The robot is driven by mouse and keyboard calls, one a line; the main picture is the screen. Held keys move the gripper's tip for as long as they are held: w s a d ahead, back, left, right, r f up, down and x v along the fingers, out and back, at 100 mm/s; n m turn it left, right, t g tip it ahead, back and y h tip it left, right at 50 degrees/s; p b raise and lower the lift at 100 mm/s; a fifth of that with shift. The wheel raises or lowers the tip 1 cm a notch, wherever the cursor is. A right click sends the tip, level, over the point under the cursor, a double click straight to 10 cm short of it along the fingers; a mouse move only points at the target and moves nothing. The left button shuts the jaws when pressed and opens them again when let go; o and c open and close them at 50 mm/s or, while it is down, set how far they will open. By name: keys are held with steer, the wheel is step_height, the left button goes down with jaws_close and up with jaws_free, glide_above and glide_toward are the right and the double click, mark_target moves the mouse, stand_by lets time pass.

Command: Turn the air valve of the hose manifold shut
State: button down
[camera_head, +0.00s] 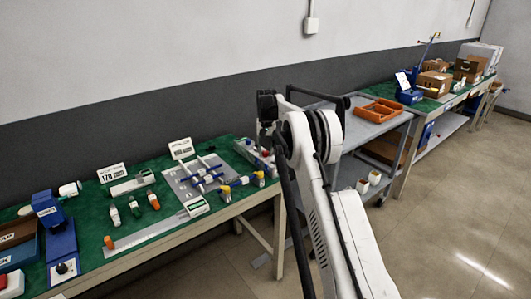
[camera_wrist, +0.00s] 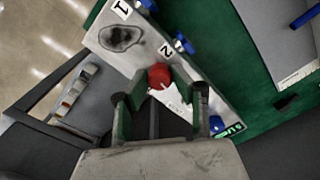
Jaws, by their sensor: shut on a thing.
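The hose manifold (camera_wrist: 205,82) is a light grey plate with number tags 1 and 2, blue fittings along one side and a dark round mark near one end. A red round knob (camera_wrist: 158,76), which looks like the air valve, is on it. My gripper (camera_wrist: 160,92) is over the manifold at this knob, its fingers shut on it. A white pointed label lies just past the knob; the exact contact is partly hidden by the fingers. In the head view the manifold (camera_head: 252,153) shows at the right end of the green bench, partly behind my arm, which hides the gripper.
The green bench (camera_head: 92,219) also carries a grey plate with blue and yellow fittings (camera_head: 195,184), small bottles (camera_head: 134,207), signs and a blue device (camera_head: 60,242). A grey cart (camera_head: 368,128) with an orange tray (camera_head: 380,110) stands right of the bench. The floor in front is clear.

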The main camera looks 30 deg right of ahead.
mark_target(266, 151)
steer(key=shift+n, duration=0.8)
steer(key=c, duration=1.5)
jaws_free()
steer(key=shift+o, duration=0.2)
step_height(266, 151, up, 12)
steer(key=shift+d, duration=0.15)
